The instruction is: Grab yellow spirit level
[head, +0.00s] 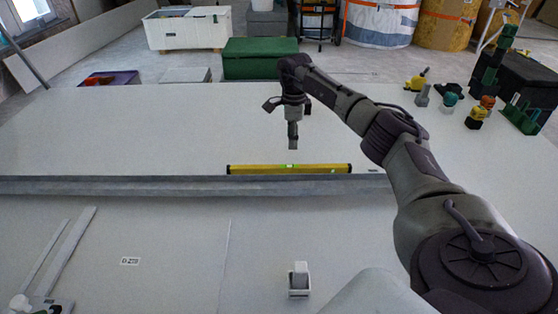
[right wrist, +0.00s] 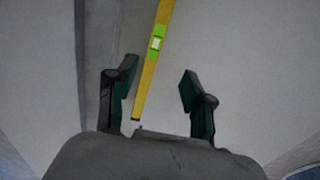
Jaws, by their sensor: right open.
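The yellow spirit level (head: 260,169) lies flat on a pale panel in the head view, along the far side of a grey rail. It has a bright green vial window near its middle. My right gripper (head: 293,142) points down above and slightly beyond the level's middle in this view. In the right wrist view, my right gripper (right wrist: 159,76) is open and empty. The level (right wrist: 148,78) runs lengthwise between its two dark green fingers, nearer the left one, and appears beneath them, apart from both. My left gripper is not in view.
The grey rail (head: 120,185) crosses the panel right in front of the level. Several tools and small items, including a yellow one (head: 416,82), stand at the far right. A green box (head: 258,58) and a white crate (head: 188,28) stand behind. The panel left of the level is clear.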

